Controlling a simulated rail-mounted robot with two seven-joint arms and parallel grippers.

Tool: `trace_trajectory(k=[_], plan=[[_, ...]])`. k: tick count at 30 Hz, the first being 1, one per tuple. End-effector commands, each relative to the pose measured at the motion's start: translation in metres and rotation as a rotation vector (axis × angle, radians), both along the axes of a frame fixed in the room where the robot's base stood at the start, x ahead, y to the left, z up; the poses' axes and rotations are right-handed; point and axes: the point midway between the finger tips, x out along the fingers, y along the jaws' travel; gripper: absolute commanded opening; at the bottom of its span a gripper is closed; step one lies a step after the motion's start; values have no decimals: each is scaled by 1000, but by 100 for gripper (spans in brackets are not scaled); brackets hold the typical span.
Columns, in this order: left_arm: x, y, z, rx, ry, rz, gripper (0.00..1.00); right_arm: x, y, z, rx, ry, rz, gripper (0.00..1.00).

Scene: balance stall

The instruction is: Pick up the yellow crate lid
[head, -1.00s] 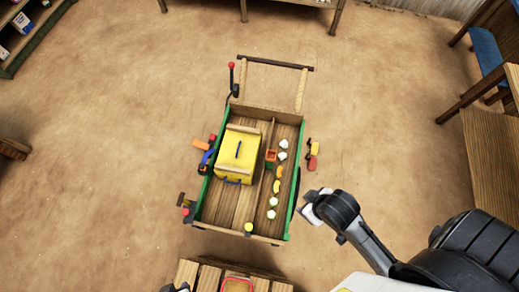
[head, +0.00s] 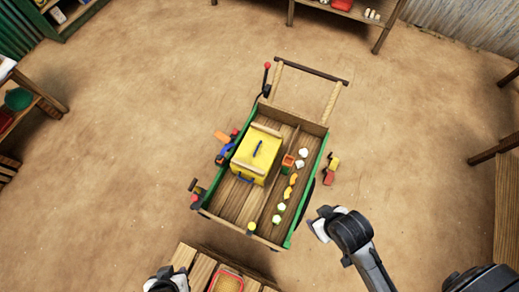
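The yellow crate lid (head: 257,148) lies on top of a yellow crate (head: 241,174) in the left part of a green-sided wooden cart. The lid has a dark blue handle in its middle and wooden strips at its ends. My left gripper (head: 166,281) shows only in part at the bottom edge, well in front of the cart and apart from the lid; its fingers are not clear. My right arm comes in from the bottom right, and its end (head: 322,229) hangs to the right of the cart, apart from it. Its fingers cannot be made out.
The cart (head: 300,223) also holds a row of small white, orange and green items and a small orange box (head: 287,163). Its push handle (head: 311,70) stands at the far end. A slatted wooden table with a red-rimmed tray (head: 227,282) is nearest me.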

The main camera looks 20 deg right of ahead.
Motion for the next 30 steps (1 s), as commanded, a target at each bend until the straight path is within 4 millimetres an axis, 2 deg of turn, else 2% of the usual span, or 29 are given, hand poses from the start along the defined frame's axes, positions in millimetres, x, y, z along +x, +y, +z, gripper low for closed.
trace_trajectory(k=[12,19,30], plan=[[0,-1,0,-5,1,2,33,0,-2,0,-6,0,2,62],[0,0,0,2,1,-3,55,0,-1,0,-1,1,-1,62],[0,2,0,9,1,-7,55,0,1,0,5,0,-5,62]])
